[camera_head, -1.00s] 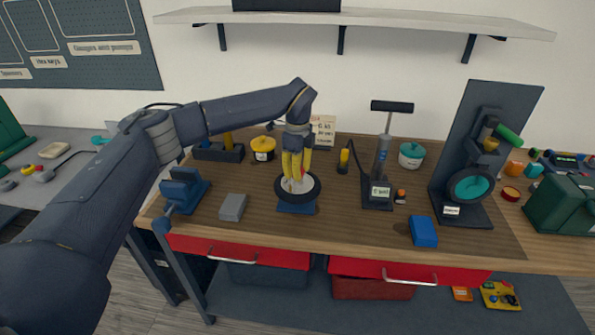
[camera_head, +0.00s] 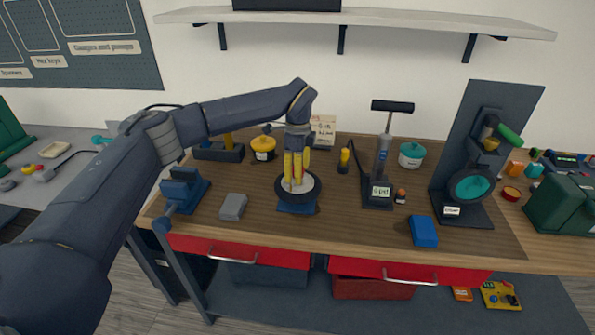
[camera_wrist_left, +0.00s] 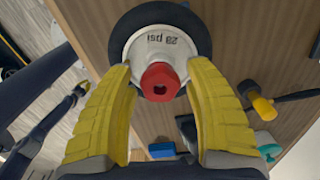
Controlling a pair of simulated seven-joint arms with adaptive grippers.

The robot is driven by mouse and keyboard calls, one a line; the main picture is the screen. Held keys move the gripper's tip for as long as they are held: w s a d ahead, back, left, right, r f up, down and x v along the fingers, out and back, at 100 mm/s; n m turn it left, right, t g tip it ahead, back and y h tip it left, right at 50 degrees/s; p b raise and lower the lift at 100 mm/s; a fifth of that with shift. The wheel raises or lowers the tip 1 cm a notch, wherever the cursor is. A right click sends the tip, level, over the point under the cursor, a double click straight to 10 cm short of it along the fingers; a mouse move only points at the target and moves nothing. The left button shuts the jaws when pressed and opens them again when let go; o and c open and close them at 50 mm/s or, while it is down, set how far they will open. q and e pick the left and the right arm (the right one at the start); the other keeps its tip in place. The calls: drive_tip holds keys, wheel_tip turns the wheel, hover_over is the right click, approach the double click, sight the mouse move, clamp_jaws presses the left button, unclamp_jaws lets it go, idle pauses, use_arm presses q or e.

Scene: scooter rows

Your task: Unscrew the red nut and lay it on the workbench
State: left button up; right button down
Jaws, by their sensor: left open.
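The hub (camera_wrist_left: 147,42) is ringed by a black tyre (camera_wrist_left: 190,22). In the head view the wheel (camera_head: 312,196) lies on a blue stand (camera_head: 297,208) on the workbench (camera_head: 350,215). My left gripper (camera_head: 295,182) points down over the wheel. Its yellow fingers (camera_wrist_left: 160,95) are open, one on each side of the nut, with gaps to it. In the head view the fingers mostly hide the nut.
A grey block (camera_head: 233,207) and a blue vise (camera_head: 183,190) stand to the left of the wheel. A pump (camera_head: 380,180), a blue box (camera_head: 423,231) and a mounted wheel (camera_head: 470,187) stand to the right. Bare wood lies in front of the pump.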

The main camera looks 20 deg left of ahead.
use_arm(q)
wheel_tip(320, 180, up, 12)
idle(0.6)
drive_tip(key=m, duration=2.1)
drive_tip(key=shift+m, duration=0.4)
